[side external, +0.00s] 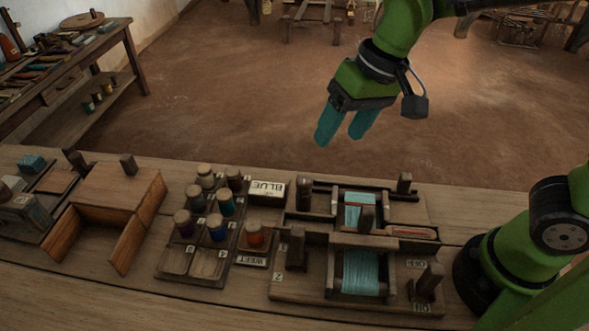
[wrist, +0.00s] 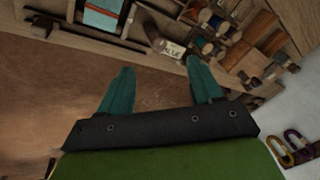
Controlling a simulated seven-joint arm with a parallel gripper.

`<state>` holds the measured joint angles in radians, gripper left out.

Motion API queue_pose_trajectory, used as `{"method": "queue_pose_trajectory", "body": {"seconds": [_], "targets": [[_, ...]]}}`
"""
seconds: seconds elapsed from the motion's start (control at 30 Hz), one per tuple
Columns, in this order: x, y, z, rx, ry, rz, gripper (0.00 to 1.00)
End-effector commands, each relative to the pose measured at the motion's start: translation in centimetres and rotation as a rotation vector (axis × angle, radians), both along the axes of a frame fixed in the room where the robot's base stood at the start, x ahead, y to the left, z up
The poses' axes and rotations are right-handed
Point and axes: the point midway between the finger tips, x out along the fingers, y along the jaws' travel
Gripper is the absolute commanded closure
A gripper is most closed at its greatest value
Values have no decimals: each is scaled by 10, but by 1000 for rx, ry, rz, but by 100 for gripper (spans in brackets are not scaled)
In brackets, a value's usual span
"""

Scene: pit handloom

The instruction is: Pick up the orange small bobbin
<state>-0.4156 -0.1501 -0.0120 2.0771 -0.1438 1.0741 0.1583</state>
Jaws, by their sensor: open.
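The orange small bobbin (side external: 254,236) stands upright in the holder marked WEFT (side external: 252,261), at the right of the bobbin tray, in the side external view. I cannot pick it out clearly in the wrist view. My gripper (side external: 340,136) is open and empty, high above the far side of the bench, up and to the right of the bobbin in the picture. Its two teal fingers are apart, and the open gripper also shows in the wrist view (wrist: 160,66). It touches nothing.
Other bobbins, including a blue one (side external: 217,228) and a purple one (side external: 184,223), stand in the tray left of the orange one. A BLUE label block (side external: 268,190) is behind it. The loom frame (side external: 312,254) with upright posts is to the right. A wooden box (side external: 119,186) is left.

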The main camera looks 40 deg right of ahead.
Motion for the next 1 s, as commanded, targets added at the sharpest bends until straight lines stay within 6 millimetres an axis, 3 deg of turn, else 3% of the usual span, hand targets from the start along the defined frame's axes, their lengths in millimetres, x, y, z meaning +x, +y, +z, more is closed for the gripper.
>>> {"method": "queue_pose_trajectory", "body": {"seconds": [0.03, 0.2, 0.3, 0.4, 0.53, 0.63, 1.0], "targets": [[9, 24, -7, -22, 48, 14, 35], [29, 94, -27, -106, 176, -35, 35], [36, 129, -38, -157, 224, -109, 35], [43, 150, -39, -185, 247, -215, 35], [50, 150, -21, -175, 256, -364, 35], [47, 148, -29, -183, 276, -405, 35], [47, 147, -104, -183, 277, -405, 35]]}}
